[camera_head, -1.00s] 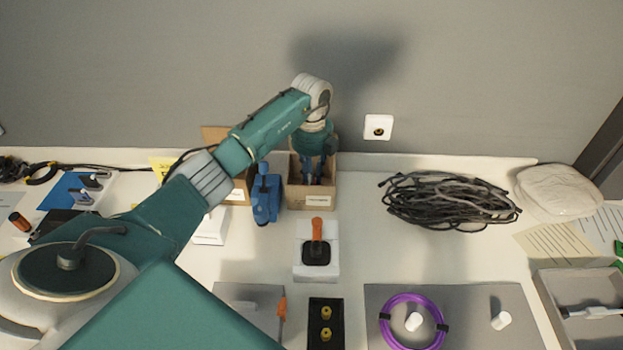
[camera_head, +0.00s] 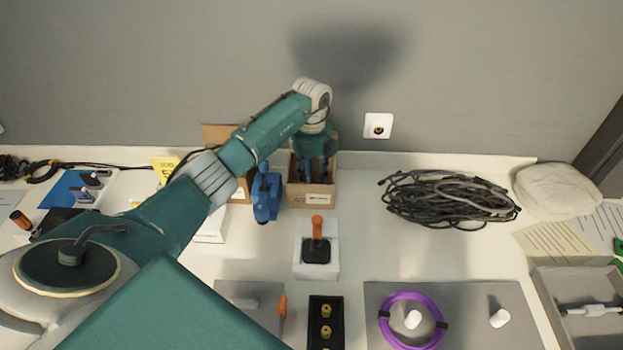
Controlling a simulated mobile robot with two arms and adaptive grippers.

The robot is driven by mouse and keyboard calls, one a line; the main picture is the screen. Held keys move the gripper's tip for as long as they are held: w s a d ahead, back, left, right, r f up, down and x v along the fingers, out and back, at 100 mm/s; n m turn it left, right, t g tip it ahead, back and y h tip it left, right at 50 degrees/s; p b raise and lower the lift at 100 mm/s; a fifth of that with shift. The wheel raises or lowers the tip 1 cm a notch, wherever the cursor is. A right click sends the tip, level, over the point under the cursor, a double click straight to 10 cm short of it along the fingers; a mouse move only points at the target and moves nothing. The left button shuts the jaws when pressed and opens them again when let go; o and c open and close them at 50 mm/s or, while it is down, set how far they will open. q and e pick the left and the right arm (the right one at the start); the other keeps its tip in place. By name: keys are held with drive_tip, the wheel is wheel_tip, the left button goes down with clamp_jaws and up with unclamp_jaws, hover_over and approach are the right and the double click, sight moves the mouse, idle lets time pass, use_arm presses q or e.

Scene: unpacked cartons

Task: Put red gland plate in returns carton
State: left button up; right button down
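A small open brown carton (camera_head: 299,200) with a white label stands near the wall at the middle; the label is too small to read. My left gripper (camera_head: 314,175) points down into its opening, with the fingertips partly hidden by the carton's walls. I cannot tell whether the fingers are open or shut, or whether they hold anything. Another brown carton (camera_head: 240,195) stands to the left, mostly hidden by my arm and a blue tool, so I cannot tell which one is the returns carton. I cannot make out a red gland plate. My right gripper is out of view.
The blue tool (camera_head: 265,197) stands close to the carton's left side. An orange-handled black piece (camera_head: 317,245) sits on a white block in front. A black cable coil (camera_head: 447,199) lies to the right. A purple ring (camera_head: 412,298) lies on a grey mat. Table between carton and cables is clear.

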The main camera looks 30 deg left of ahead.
use_arm(q)
wheel_tip(320, 180, up, 12)
drive_tip(key=b, duration=0.2)
idle(0.5)
drive_tip(key=shift+r, duration=0.1)
